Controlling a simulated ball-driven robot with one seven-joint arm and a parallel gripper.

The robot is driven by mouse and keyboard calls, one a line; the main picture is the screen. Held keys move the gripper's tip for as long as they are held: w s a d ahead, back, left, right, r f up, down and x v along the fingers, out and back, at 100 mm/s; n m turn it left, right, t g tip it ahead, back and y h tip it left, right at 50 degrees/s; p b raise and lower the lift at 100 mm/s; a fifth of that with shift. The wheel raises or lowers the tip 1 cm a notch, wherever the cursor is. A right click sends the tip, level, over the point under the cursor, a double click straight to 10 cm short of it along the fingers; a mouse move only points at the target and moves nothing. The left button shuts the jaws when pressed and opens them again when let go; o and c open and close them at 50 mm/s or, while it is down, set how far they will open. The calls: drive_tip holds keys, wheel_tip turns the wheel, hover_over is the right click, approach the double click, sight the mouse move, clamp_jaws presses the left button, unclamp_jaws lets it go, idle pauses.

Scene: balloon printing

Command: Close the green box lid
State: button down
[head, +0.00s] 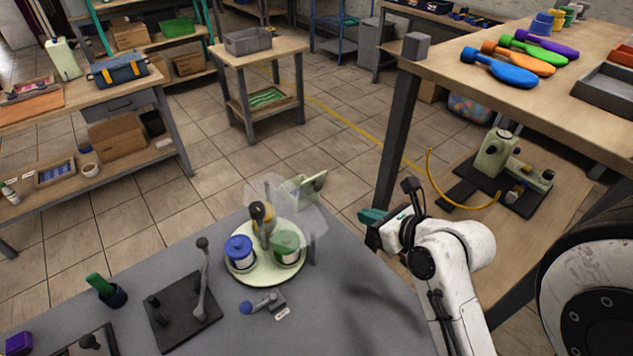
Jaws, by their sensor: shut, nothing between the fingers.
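My gripper (373,217) has teal fingertips and is shut and empty. It points left, in the air beyond the right end of the grey table. No box with a green lid can be made out for certain. A pale green tilted panel (306,188) stands at the far edge of the grey table, left of my gripper and apart from it; part of it is behind a clear shield. A jar with a green top (287,243) stands on a round pale tray (265,278), beside a blue-topped jar (239,252).
The grey table (335,310) also holds a black plate with a lever (183,312) and a small blue-knobbed tool (263,304). A wooden bench (540,110) with coloured paddles stands at the right. Tiled floor (345,165) lies open beyond my gripper.

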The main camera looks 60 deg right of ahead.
drive_tip(key=b, duration=0.2)
approach(320, 190)
wheel_tip(320, 190, down, 4)
drive_tip(key=shift+w+d+r+p, duration=0.2)
drive_tip(key=shift+w+d, duration=0.1)
drive_tip(key=shift+w, duration=0.5)
drive_tip(key=shift+w+d+r+p, duration=0.15)
drive_tip(key=shift+w+d, duration=0.15)
drive_tip(key=shift+w, duration=0.45)
drive_tip(key=shift+w+d+r+p, duration=0.2)
drive_tip(key=shift+w+d, duration=0.15)
drive_tip(key=shift+w, duration=0.45)
drive_tip(key=shift+d, duration=0.1)
